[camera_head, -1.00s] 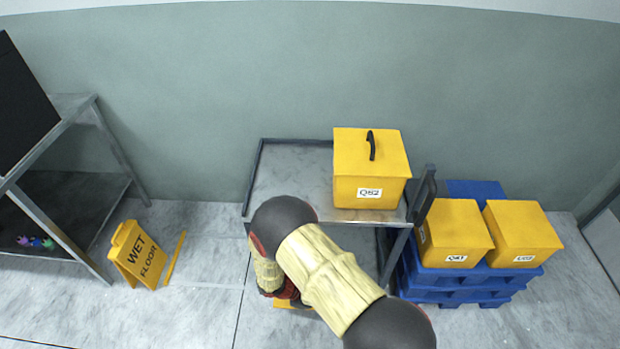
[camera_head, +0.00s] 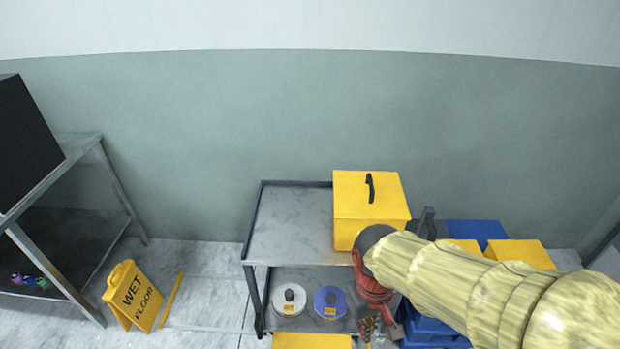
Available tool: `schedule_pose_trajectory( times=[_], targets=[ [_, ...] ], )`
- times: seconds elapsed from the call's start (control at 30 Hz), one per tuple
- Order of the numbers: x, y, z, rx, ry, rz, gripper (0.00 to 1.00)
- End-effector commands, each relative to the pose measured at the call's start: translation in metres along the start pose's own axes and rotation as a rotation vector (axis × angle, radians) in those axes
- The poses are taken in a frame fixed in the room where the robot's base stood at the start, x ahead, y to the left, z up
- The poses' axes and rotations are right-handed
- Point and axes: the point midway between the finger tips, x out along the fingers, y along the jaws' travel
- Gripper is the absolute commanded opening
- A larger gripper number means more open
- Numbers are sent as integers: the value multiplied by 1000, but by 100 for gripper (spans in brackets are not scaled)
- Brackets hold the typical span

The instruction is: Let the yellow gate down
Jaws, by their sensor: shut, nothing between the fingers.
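A yellow panel (camera_head: 312,341) shows at the bottom edge of the picture, at the front of the grey cart (camera_head: 285,235). It looks like the gate, but its lower part is cut off, so I cannot tell its full tilt. My gripper (camera_head: 371,332) points down at the cart's front right, to the right of the panel and apart from it in the picture. It is shut and empty. My arm comes in from the right and hides the cart's right side.
A yellow box (camera_head: 368,208) with a black handle stands on the cart top. White (camera_head: 289,299) and blue (camera_head: 330,302) spools lie on the lower shelf. More yellow boxes sit on blue pallets (camera_head: 476,231) at right. A wet-floor sign (camera_head: 133,295) stands left.

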Motion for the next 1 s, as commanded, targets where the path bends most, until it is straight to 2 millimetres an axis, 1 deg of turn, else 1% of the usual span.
schedule_pose_trajectory(
  times=[0.03,0.17,0.3,0.37,0.43,0.5,0.63,0.8,1.0],
  targets=[
    [-16,4,7,39,48,-13,0],
    [-49,12,24,126,164,-39,0],
    [-85,28,39,200,299,-30,0],
    [-101,35,44,226,354,-20,0],
    [-120,43,47,255,418,-7,0],
    [-134,50,51,279,463,5,0],
    [-145,59,57,315,500,20,0],
    [-144,63,57,328,496,22,0],
    [-144,59,56,313,496,19,0]
  ],
)
